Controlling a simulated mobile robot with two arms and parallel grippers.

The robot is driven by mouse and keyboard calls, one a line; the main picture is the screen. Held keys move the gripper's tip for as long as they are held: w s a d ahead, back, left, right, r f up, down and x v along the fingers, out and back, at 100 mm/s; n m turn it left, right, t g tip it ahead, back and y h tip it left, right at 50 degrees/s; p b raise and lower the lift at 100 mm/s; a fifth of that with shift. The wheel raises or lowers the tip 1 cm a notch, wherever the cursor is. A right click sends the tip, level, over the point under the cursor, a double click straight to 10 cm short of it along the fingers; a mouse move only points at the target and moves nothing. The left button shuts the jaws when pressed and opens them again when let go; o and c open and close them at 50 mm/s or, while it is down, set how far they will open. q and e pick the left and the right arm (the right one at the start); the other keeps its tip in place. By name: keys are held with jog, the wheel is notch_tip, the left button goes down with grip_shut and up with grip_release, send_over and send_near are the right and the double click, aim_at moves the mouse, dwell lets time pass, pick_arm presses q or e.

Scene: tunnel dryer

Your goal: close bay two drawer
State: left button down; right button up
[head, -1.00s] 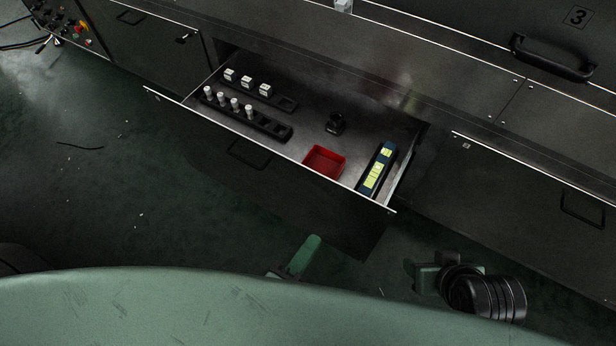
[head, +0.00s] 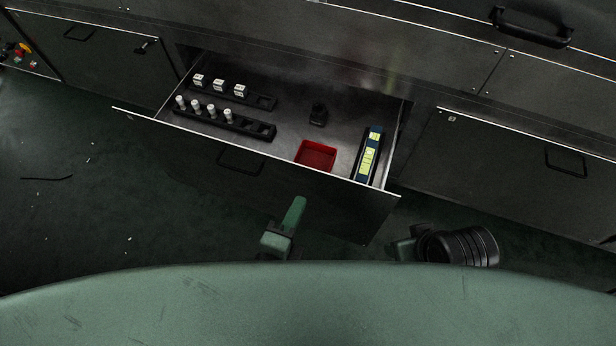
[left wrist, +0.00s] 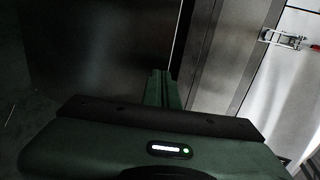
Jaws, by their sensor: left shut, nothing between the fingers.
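The bay two drawer (head: 225,165) stands pulled out in the middle of the head view, with a dark front, a pale top edge and a black bar handle (head: 240,161). My left gripper (head: 298,203) is shut and empty, its green fingers pointing at the right half of the drawer front. I cannot tell whether they touch it. In the left wrist view the shut fingers (left wrist: 162,82) point at a dark panel. My right arm's end (head: 404,244) shows low at the right; its fingers cannot be made out.
The drawer holds white vials and blocks in black racks (head: 256,130), a red bin (head: 316,155), a small black item (head: 318,114) and a blue-yellow item (head: 369,158). Closed fronts with handles flank it on the left (head: 90,55) and right (head: 520,160).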

aim_at(314, 171)
pick_arm(q)
jog(key=x, duration=0.5)
jog(key=r+x, duration=0.1)
jog(key=x, duration=0.1)
jog(key=shift+w+d+f, duration=0.1)
jog(key=shift+w+d, duration=0.05)
jog(key=shift+w, duration=0.2)
jog(key=shift+w+d, duration=0.15)
jog(key=shift+w, duration=0.25)
jog(key=w+d, duration=0.4)
jog(key=w, duration=0.6)
jog(key=w+d+p, duration=0.1)
jog(key=w+d, duration=0.2)
jog(key=w, duration=0.8)
jog(key=shift+w+d, duration=0.3)
jog(key=shift+d, duration=0.1)
pick_arm(e)
jog(key=shift+r, duration=0.55)
